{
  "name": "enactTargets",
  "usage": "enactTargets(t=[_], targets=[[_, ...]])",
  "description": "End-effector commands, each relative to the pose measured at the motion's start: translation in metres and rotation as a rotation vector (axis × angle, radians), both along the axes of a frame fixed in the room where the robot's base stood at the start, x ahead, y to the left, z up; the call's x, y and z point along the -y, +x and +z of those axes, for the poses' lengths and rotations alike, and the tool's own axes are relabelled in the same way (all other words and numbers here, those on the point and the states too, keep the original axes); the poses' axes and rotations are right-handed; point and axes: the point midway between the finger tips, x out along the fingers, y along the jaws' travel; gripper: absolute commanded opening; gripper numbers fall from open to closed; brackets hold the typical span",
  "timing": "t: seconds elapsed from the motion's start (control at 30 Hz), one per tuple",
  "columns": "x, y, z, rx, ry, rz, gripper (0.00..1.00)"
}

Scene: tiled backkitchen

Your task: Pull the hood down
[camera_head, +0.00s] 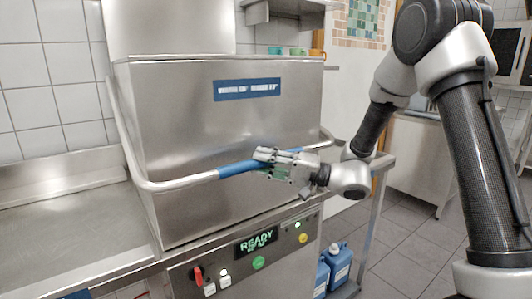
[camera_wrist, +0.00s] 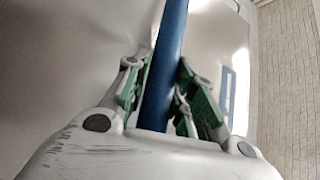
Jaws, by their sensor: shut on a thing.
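The hood (camera_head: 195,105) is a large steel box on the dishwasher. Its lower edge is at or close to the counter level, just above the control panel. A bent bar handle (camera_head: 170,185) runs around its front, with a blue grip section (camera_head: 238,168) in the middle. My gripper (camera_head: 272,160) is at the right part of the blue section, shut on it. In the wrist view the blue bar (camera_wrist: 166,65) runs between the two green-padded fingers (camera_wrist: 162,95). The part of the bar behind the fingers is hidden in the head view.
A steel counter (camera_head: 70,225) lies at the left. Tiled floor is free farther right.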

Motion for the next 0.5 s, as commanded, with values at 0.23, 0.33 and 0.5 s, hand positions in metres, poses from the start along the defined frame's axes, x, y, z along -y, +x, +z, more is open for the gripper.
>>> enactTargets(t=[0.23, 0.33, 0.5], targets=[[-0.0004, 0.0004, -0.013, -0.017, -0.022, -0.003, 0.0], [-0.0004, -0.0001, -0.0133, -0.017, -0.023, -0.002, 0.0], [-0.0003, -0.0004, -0.013, -0.018, -0.022, -0.002, 0.47]])
